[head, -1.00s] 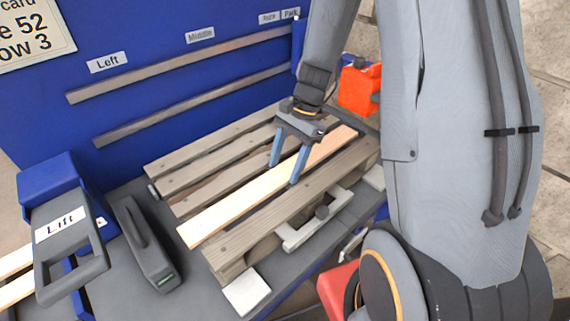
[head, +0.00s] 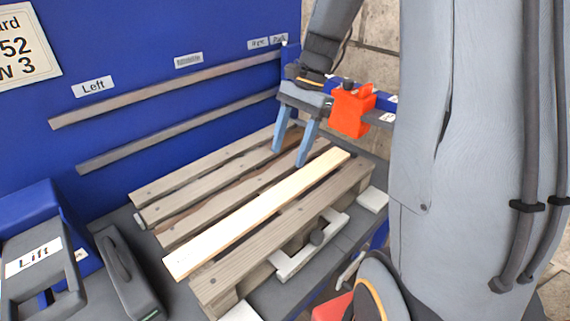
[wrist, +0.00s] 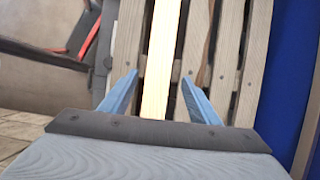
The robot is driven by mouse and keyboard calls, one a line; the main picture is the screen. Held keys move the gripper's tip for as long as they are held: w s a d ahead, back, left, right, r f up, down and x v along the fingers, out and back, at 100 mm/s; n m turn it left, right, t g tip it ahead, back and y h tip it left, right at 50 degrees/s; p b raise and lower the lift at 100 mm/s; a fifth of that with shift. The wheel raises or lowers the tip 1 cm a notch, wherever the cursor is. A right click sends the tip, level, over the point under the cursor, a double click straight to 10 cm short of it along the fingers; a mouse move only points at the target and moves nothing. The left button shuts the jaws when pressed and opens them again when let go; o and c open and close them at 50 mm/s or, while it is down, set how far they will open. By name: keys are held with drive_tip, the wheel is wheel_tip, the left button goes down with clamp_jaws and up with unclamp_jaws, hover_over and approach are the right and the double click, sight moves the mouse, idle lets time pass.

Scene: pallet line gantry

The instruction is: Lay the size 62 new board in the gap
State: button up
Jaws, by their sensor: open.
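The new board (head: 255,215) is a pale, clean plank on the weathered grey pallet (head: 285,232). It lies lengthwise between older slats, roughly parallel to them, its near end at the pallet's left edge. No size mark on it is readable. My gripper (head: 288,157) is open and empty, above the far part of the pallet and apart from the board in the head view. In the wrist view my gripper (wrist: 160,76) has its two blue fingers spread, with the pale board (wrist: 162,55) showing between them and slats on both sides.
A blue wall with two grey rails (head: 170,88) and a "Left" label stands behind the pallet. An orange box-like part (head: 352,110) is close to the right of my gripper. A "Lift" handle unit (head: 40,262) and a dark block (head: 125,270) stand at the left.

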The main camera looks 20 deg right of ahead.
drive_tip(key=s+a+f+n+h, duration=0.1)
drive_tip(key=s+n, duration=0.2)
drive_tip(key=n, duration=0.1)
drive_tip(key=s+a+f+n+t+h, duration=0.1)
drive_tip(key=s+f+n, duration=0.1)
drive_tip(key=s+n, duration=0.1)
drive_tip(key=s+a+f+n+t+h, duration=0.1)
drive_tip(key=s+n, duration=0.3)
drive_tip(key=n, duration=0.1)
drive_tip(key=shift+a+f+h, duration=0.4)
drive_tip(key=shift+s+a+f+n+t, duration=0.3)
drive_tip(key=shift+n+t, duration=0.2)
drive_tip(key=shift+n, duration=0.2)
drive_tip(key=shift+r, duration=0.15)
